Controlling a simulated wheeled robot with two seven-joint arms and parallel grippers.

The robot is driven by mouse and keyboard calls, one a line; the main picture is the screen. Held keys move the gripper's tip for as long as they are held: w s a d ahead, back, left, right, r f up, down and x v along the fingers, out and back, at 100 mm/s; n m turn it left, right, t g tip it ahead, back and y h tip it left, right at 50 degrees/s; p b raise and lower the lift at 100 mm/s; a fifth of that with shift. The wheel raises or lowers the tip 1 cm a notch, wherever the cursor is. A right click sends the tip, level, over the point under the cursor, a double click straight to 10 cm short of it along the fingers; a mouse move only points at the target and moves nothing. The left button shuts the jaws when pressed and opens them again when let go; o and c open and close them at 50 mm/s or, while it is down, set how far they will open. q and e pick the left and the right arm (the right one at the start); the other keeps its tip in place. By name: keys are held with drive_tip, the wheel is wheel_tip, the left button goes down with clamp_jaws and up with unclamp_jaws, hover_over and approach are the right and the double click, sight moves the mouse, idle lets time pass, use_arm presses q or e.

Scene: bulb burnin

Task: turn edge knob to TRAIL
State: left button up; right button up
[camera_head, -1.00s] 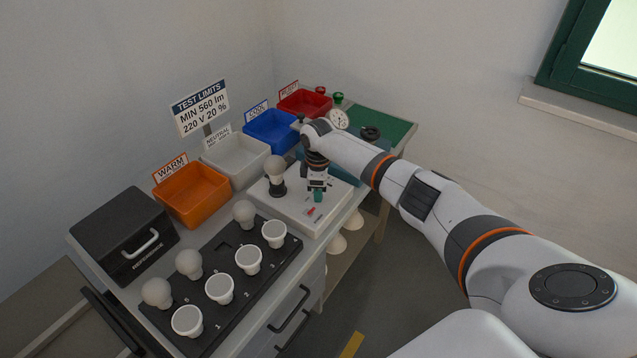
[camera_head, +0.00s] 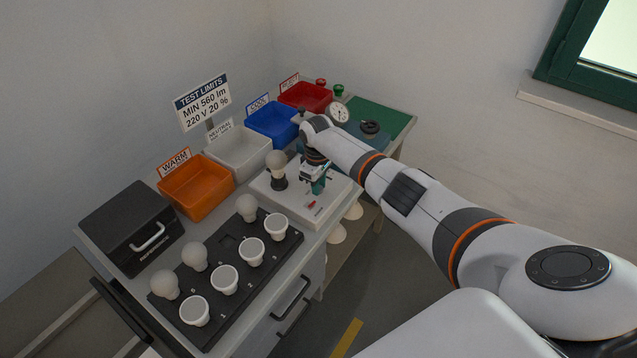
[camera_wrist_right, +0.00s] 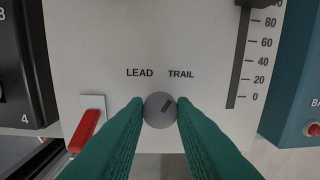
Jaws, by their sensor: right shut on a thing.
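The edge knob (camera_wrist_right: 153,104) is a small round grey knob on a white panel (camera_wrist_right: 110,40), below the printed words LEAD and TRAIL. Its dark pointer mark is tilted up and to the right, toward the TRAIL side (camera_wrist_right: 181,74). My right gripper (camera_wrist_right: 160,112) has its two green fingers closed on the knob's sides. In the head view my right gripper (camera_head: 317,187) is over the white test unit (camera_head: 335,200), and the knob is hidden there. My left gripper is in neither view.
On the panel, a red lever (camera_wrist_right: 84,131) is left of the knob and a black slider (camera_wrist_right: 238,60) with a number scale is to the right. A bulb (camera_head: 277,163) stands upright on the unit. A black bulb tray (camera_head: 228,243) lies in front, with coloured bins behind.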

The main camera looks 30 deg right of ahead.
drive_tip(key=shift+w, duration=0.1)
clamp_jaws()
drive_tip(key=o, duration=1)
unclamp_jaws()
drive_tip(key=shift+r, duration=0.15)
drive_tip(key=r, duration=0.6)
drive_tip(key=r+b, duration=0.1)
drive_tip(key=r, duration=0.4)
drive_tip(key=shift+a+r, duration=0.2)
drive_tip(key=shift+r, duration=0.2)
drive_tip(key=shift+f, duration=0.1)
